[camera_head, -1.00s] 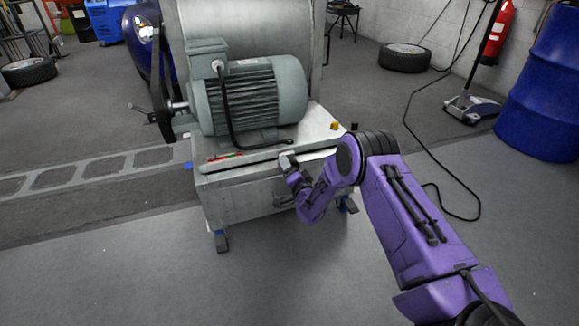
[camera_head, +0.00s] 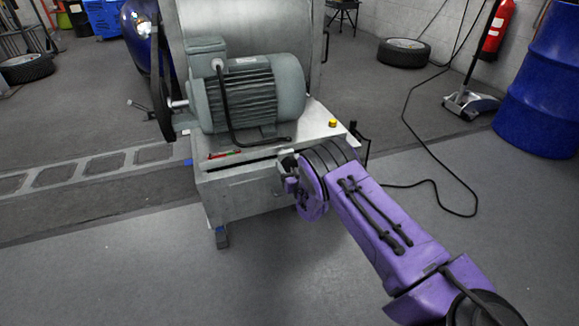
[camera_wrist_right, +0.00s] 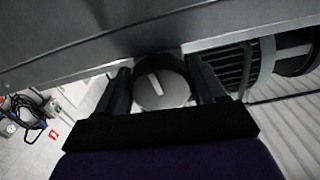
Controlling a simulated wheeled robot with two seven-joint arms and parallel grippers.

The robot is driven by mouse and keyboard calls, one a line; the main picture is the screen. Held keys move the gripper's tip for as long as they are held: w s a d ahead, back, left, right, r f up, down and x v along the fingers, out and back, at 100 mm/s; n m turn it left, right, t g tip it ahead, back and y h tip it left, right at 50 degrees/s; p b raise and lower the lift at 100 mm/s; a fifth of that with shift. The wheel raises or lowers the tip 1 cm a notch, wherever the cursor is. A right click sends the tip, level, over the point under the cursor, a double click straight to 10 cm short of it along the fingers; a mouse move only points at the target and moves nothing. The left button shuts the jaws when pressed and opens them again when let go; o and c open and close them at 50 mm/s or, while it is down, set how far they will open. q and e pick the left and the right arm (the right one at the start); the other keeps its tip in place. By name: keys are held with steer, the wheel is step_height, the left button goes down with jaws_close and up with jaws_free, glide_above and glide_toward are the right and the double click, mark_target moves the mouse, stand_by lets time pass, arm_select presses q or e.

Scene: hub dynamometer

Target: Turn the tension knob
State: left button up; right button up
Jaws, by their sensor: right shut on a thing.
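The tension knob (camera_wrist_right: 162,90) is a round grey disc with a pale pointer line, seen in the right wrist view. The line tilts slightly, its top toward the left. My right gripper (camera_wrist_right: 161,80) has its dark fingers on both sides of the knob and is shut on it. In the head view, my right gripper (camera_head: 285,178) is at the front face of the metal machine cabinet (camera_head: 232,196), below its top edge. My own wrist hides the knob there. My left gripper is not in view.
A grey electric motor (camera_head: 250,94) sits on the cabinet, with a yellow button (camera_head: 333,123) at the right. A black crank handle (camera_head: 361,138) sticks out at the right corner. A blue drum (camera_head: 545,90) and fire extinguisher (camera_head: 494,30) stand right. The front floor is clear.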

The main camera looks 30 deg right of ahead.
steer(key=n, duration=0.4)
steer(key=shift+n, duration=0.3)
steer(key=n, duration=0.4)
steer(key=shift+d+n+b, duration=0.15)
steer(key=shift+n+b, duration=0.15)
steer(key=shift+n, duration=0.1)
steer(key=o, duration=1)
steer(key=shift+c, duration=0.2)
steer(key=p+v, duration=0.3)
steer(key=v, duration=0.7)
steer(key=shift+s+p, duration=0.3)
steer(key=shift+s, duration=0.05)
